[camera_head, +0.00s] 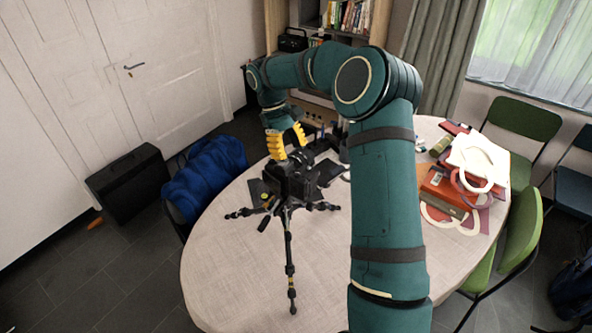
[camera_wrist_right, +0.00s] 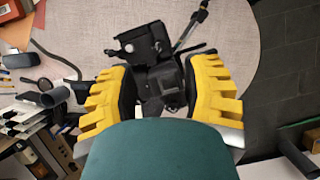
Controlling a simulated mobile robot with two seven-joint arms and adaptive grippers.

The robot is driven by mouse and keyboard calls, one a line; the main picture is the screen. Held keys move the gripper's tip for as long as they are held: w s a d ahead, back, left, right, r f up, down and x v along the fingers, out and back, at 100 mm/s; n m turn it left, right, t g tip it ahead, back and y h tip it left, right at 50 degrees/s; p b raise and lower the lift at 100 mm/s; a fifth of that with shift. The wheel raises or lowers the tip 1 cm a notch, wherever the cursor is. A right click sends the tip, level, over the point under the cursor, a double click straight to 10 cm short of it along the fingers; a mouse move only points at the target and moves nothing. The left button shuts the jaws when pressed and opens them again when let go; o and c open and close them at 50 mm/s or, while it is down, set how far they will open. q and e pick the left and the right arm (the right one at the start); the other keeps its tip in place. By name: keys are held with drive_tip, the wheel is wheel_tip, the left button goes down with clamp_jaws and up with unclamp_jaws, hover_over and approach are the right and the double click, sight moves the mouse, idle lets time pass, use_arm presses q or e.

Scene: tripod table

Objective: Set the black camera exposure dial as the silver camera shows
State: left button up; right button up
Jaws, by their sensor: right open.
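The black camera (camera_head: 291,184) sits on a dark tripod (camera_head: 288,240) standing on the round table. My right gripper (camera_head: 287,143) is open just above the camera, its yellow fingers pointing down at it. In the right wrist view the black camera (camera_wrist_right: 163,85) lies between the open yellow fingers (camera_wrist_right: 160,95); I cannot tell if they touch it. I cannot make out the exposure dial or its setting. I cannot pick out a silver camera in either view. My left gripper is not in view.
The pale table (camera_head: 225,270) is clear at front left. Red boxes (camera_head: 445,192) and a white bag (camera_head: 478,158) lie at its right. Small items and cables crowd behind the tripod. A blue jacket (camera_head: 205,172) hangs at the left edge; green chairs (camera_head: 522,225) stand at right.

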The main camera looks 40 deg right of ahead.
sight(297, 173)
drive_tip(key=x, duration=0.6)
drive_tip(key=shift+f, duration=0.2)
drive_tip(key=shift+s, duration=0.1)
clamp_jaws()
